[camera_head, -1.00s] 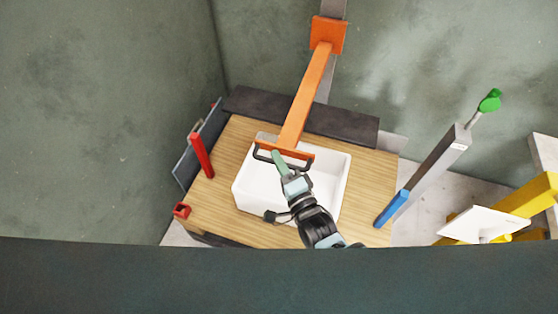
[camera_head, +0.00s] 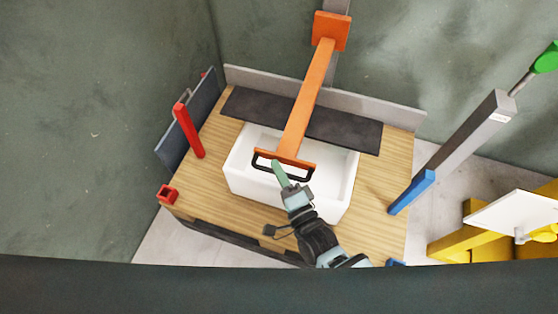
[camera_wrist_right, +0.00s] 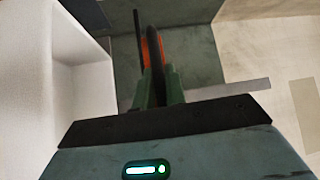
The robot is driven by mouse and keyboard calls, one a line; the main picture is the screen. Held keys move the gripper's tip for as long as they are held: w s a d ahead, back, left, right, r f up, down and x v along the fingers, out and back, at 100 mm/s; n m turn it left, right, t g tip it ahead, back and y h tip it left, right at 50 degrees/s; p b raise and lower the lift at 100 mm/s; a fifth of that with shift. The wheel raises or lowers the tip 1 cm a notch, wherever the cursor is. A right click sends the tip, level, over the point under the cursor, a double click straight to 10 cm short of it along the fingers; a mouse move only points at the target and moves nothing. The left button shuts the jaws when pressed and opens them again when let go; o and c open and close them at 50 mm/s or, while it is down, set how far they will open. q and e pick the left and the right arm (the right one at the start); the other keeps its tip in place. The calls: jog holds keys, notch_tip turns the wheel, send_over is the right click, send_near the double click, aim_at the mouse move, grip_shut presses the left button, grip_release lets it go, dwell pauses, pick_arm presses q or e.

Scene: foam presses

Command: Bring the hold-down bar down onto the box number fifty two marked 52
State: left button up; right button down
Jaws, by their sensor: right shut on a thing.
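The orange hold-down bar (camera_head: 307,98) reaches from its wall bracket out over the white open box (camera_head: 350,180) on the wooden table. A black loop handle (camera_head: 308,172) is at the bar's near end. My right gripper (camera_head: 279,172) is shut on this handle. In the wrist view, my right gripper's green fingers (camera_wrist_right: 160,88) close around the dark handle, with orange behind it. The box wall (camera_wrist_right: 85,90) fills the left of that view. I cannot tell whether the bar touches the box. No number 52 is readable. My left gripper is not in view.
A red post (camera_head: 189,130) and a red socket (camera_head: 168,194) are at the table's left. A grey post with a blue end (camera_head: 411,192) slants up at the right. Yellow equipment with a white plate (camera_head: 515,215) stands further right. A black strip (camera_head: 340,126) lies behind the box.

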notch_tip(320, 180, down, 8)
jog(key=b, duration=0.5)
jog(key=shift+b, duration=0.3)
jog(key=shift+r, duration=0.1)
jog(key=c, duration=1.7)
grip_release()
jog(key=shift+s, duration=0.1)
jog(key=shift+v, duration=3.85)
